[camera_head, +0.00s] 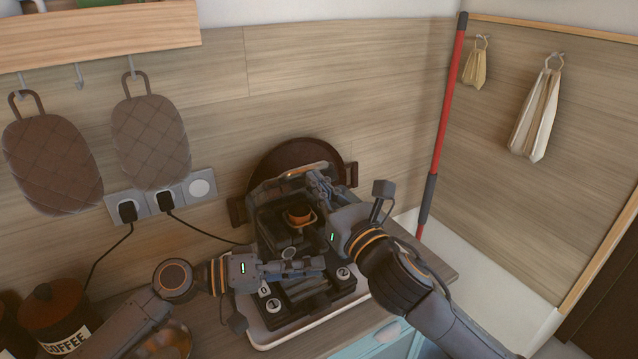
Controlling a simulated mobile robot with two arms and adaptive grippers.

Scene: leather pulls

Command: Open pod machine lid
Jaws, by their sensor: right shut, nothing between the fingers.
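The pod machine (265,215) is a dark grey appliance near the wall, with an orange-rimmed round pod holder (299,215) showing inside its upper part. Its lid (283,178) appears raised behind the pod holder, though arm parts hide some of it. My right gripper (314,178) is shut and empty at the upper right of the machine, close to the lid's edge; contact is unclear. My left gripper (320,265) is lower, in front of the machine and over its base, pointing right. Its fingers are too small and overlapped to tell whether they are open.
A round dark tray (297,150) leans on the wall behind the machine. A light-edged tray (290,331) lies under it. A coffee jar (62,310) and bowl (165,343) are at lower left. Cords run from wall sockets (163,197). A red pole (446,110) stands right.

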